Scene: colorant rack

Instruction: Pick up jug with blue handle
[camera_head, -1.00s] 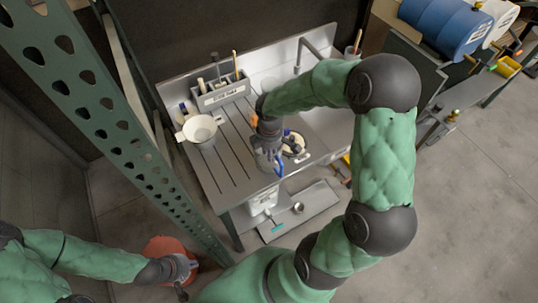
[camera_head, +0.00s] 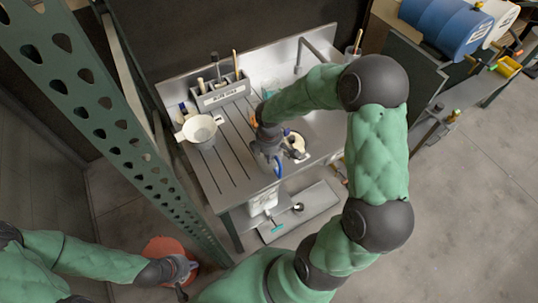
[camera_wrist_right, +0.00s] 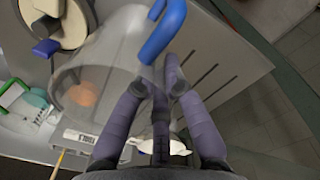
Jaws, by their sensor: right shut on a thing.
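The clear jug's blue handle (camera_head: 278,167) shows at the front edge of the metal sink counter. In the right wrist view the jug (camera_wrist_right: 85,75) is a tilted, see-through cylinder with its blue handle (camera_wrist_right: 163,32) at the top. My right gripper (camera_head: 268,150) is at the jug. Its fingers (camera_wrist_right: 158,82) are shut on the jug's side near the handle. I cannot tell from these views whether the jug's base touches the counter. My left gripper (camera_head: 188,276) is low at the left, beside an orange-red bucket (camera_head: 160,246); its finger opening is unclear.
A white funnel-like vessel (camera_head: 199,130) stands left on the counter (camera_head: 226,165). A grey caddy with tools (camera_head: 221,92) is at the back. A round pale item (camera_head: 297,142) sits right of the gripper. A green perforated post (camera_head: 120,140) rises at left.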

